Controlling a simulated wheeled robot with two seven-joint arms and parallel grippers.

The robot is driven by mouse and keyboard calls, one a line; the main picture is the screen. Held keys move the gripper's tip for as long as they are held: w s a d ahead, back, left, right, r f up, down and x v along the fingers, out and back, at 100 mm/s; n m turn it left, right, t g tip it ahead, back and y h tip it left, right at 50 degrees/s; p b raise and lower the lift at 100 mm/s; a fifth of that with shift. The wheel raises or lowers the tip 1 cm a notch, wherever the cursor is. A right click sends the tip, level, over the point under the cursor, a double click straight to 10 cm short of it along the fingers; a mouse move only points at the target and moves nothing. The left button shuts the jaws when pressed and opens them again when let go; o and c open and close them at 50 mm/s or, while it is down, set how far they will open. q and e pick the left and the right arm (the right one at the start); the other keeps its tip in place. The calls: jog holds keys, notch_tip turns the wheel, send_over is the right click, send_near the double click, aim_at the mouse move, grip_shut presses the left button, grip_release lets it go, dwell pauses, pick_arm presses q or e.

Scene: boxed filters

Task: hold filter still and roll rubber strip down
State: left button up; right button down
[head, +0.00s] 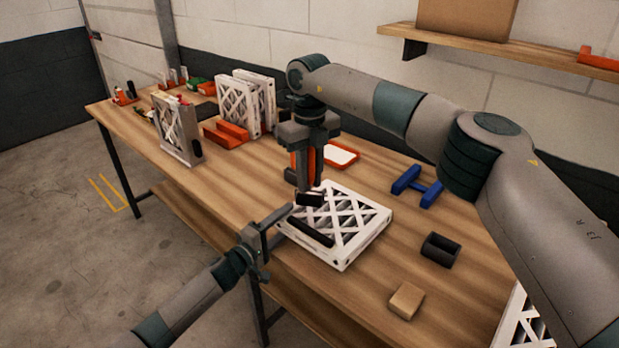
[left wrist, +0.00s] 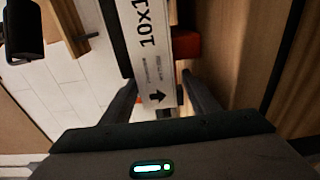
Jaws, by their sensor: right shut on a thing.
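The white lattice filter (head: 362,222) lies flat on the bench. A black rubber strip (head: 311,232) lies along its left edge. My right gripper (head: 306,150) is above the filter's far left corner, shut on an orange-handled roller whose black roller head (head: 310,199) is at the strip's far end; I cannot tell if it presses down. My left gripper (head: 266,232) is at the filter's left side. In the left wrist view its open fingers (left wrist: 160,80) straddle the filter's labelled edge (left wrist: 150,40), with small gaps showing; the black roller head (left wrist: 24,30) is at top left.
A blue H-shaped piece (head: 417,187), a black holder (head: 440,249) and a tan block (head: 406,300) stand right of the filter. An orange tray (head: 341,156) lies behind. Upright filters (head: 245,103) stand at the far left. The bench front edge is close to my left gripper.

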dwell(0.3)
pick_arm(q)
jog(key=v, duration=1.2)
